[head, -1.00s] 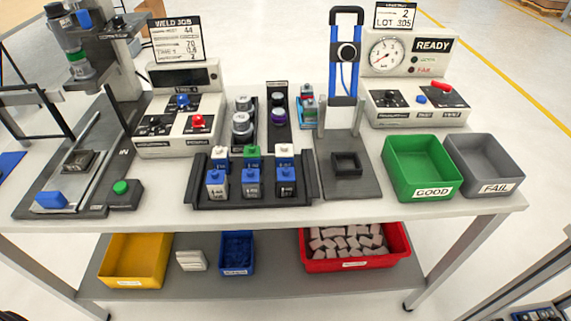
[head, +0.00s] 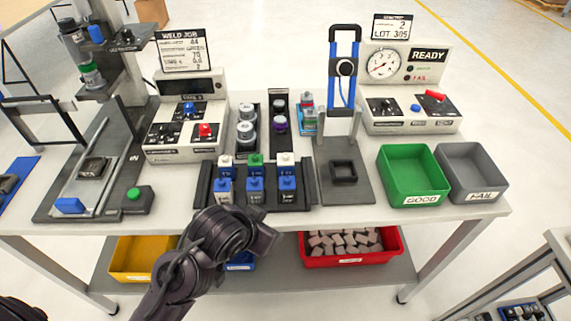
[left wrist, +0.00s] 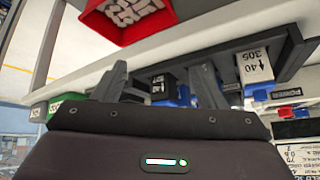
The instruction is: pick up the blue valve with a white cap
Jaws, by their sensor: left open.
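A black rack (head: 305,198) holds several small labelled valves in two rows. At its back right stands a valve with a white cap (head: 286,158); its body is mostly hidden by the front row. A valve with a pale top (head: 225,160) stands back left, and a green-capped one (head: 256,160) between them. The front valves have blue tops. My left gripper (head: 268,240) is in front of the rack, below and apart from it. In the left wrist view its fingers (left wrist: 160,85) are spread and empty, with a dark labelled valve (left wrist: 165,88) beyond them. My right gripper is not in view.
A green bin (head: 386,172) and a grey bin (head: 502,178) stand right of a fixture (head: 352,195). A control box (head: 187,135) and a press stand left. The table's front edge (head: 420,222) lies near my gripper; a red bin (head: 310,261) sits on the lower shelf.

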